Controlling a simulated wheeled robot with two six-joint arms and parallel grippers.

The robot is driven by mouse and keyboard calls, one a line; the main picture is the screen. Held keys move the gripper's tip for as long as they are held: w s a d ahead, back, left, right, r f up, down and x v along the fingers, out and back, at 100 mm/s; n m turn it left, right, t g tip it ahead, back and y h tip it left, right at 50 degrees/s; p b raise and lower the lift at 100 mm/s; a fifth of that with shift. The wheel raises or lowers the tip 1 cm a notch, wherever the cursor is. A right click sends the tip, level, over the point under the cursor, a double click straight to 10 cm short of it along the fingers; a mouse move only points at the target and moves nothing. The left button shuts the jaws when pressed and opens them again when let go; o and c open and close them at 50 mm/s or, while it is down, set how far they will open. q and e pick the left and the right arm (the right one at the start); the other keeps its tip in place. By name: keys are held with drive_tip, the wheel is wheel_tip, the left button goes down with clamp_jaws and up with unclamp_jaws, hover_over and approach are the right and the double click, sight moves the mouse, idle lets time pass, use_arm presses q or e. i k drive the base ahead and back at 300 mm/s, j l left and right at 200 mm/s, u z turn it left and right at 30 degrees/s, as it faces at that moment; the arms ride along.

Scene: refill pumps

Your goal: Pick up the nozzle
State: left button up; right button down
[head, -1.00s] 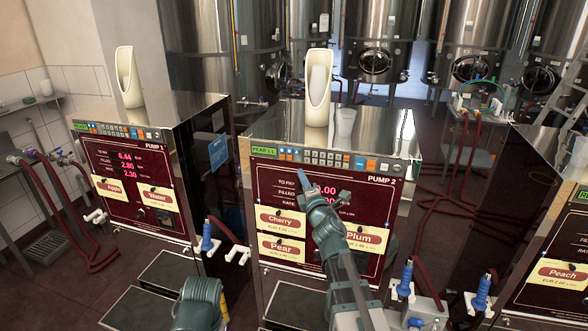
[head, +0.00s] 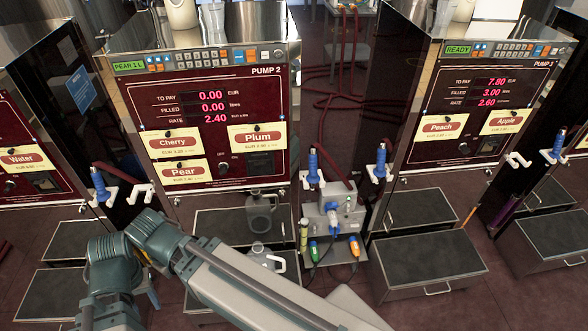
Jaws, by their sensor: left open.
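Several blue nozzles hang upright in white holders beside the pumps. One nozzle (head: 101,185) is left of Pump 2 (head: 210,130), one nozzle (head: 313,165) is at its right edge. Another nozzle (head: 380,162) is left of the right-hand pump (head: 470,110), and one nozzle (head: 557,146) is at the far right. A white holder (head: 141,194) left of Pump 2 looks empty. My left gripper (head: 150,285) is mostly hidden under its arm at the lower left, open, apart from the nozzles. My right gripper cannot be made out.
A grey jug (head: 262,214) and a clear container (head: 264,257) stand low in front of Pump 2. A grey box (head: 333,214) with a blue connector and coloured plugs stands between the pumps. Dark-topped steps (head: 428,262) stick out below the pumps.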

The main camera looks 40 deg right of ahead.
sight(312, 178)
drive_tip(key=z, duration=1.6)
